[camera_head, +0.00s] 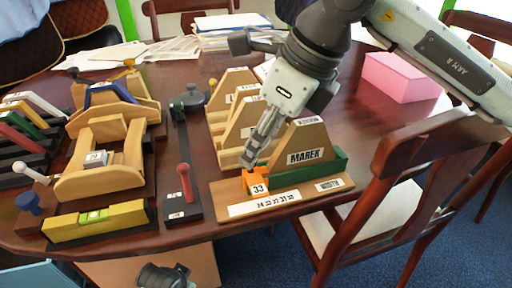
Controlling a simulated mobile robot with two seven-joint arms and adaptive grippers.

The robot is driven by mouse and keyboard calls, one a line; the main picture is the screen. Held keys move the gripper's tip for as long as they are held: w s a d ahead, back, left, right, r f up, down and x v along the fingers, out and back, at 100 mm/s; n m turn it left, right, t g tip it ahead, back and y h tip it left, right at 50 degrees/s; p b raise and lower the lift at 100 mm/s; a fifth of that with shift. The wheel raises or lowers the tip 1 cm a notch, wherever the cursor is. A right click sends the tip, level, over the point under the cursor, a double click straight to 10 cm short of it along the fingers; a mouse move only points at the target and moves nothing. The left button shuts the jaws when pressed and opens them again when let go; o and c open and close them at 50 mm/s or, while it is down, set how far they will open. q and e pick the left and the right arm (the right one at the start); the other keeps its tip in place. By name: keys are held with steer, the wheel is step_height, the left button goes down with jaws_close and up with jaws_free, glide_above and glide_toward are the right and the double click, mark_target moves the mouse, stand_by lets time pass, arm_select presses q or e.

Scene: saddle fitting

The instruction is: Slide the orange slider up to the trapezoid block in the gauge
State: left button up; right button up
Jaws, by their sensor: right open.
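The orange slider (256,184), labelled 33, sits at the left end of the gauge (334,185), a wooden base with a number strip along its front. The trapezoid block (305,146), labelled MAREK, stands upright on the gauge, right of and behind the slider, with a green strip at its foot. Whether slider and block touch, I cannot tell. My right gripper (250,162) points down just above and behind the slider, open; its fingertips partly overlap the slider's top edge, and contact is unclear. A dark part at the bottom edge (165,276) seems to be my left gripper; its fingers are not clear.
More wooden trapezoid pieces (234,84) stand behind the gauge. A black stand with a red-handled lever (185,182) is to its left, beside a wooden saddle-like fixture (103,165) and a yellow level (96,222). A pink box (400,77) lies back right; a chair (430,150) stands close right.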

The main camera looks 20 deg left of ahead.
mark_target(259, 181)
steer(key=shift+x, duration=1.35)
jaws_close()
